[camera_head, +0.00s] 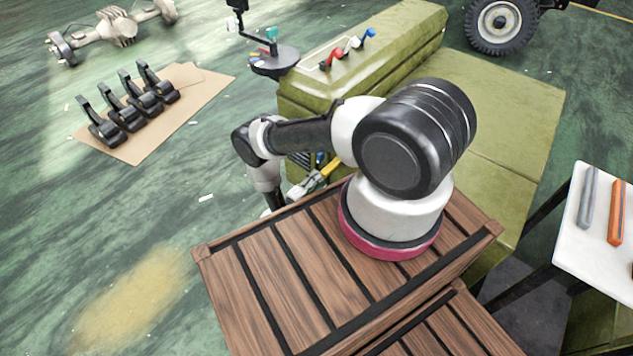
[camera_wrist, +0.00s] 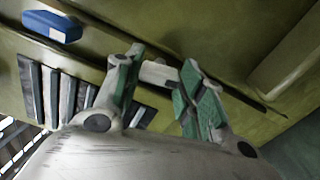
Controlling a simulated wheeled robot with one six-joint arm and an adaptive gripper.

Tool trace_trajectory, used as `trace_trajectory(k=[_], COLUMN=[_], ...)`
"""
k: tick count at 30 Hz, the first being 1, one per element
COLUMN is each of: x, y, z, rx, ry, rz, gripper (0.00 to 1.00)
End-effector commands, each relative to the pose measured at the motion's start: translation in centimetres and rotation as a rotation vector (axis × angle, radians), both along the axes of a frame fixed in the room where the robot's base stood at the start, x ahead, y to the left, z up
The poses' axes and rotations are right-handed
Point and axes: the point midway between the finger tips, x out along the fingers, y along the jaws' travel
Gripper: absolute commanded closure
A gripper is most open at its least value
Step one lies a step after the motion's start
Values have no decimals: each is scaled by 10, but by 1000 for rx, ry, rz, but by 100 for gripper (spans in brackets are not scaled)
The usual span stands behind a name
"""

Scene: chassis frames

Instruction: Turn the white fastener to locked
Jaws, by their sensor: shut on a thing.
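The white fastener (camera_wrist: 157,73) is a short pale piece against the olive-green panel (camera_wrist: 225,30) in the wrist view. My gripper (camera_wrist: 161,76) is shut on it, with one green-padded finger at each side. The fingers partly hide it, and its exact turn angle cannot be read.
A blue piece (camera_wrist: 52,26) sits on the panel, upper left, above dark vent slats (camera_wrist: 68,95). In the head view, the slatted wooden crate top (camera_head: 262,285) lies below my arm. Several black pedals (camera_head: 145,88) lie on cardboard, left. A round tray (camera_head: 275,62) stands behind.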

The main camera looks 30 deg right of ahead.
Motion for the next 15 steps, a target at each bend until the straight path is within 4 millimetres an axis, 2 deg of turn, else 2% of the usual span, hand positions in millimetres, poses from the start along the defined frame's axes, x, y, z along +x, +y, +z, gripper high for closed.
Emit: trace_trajectory(k=[7, 15], x=[-1, -1], y=[0, 0], z=[-1, -1], rx=[47, 68], ry=[-122, -182], rz=[2, 2], gripper=[85, 85])
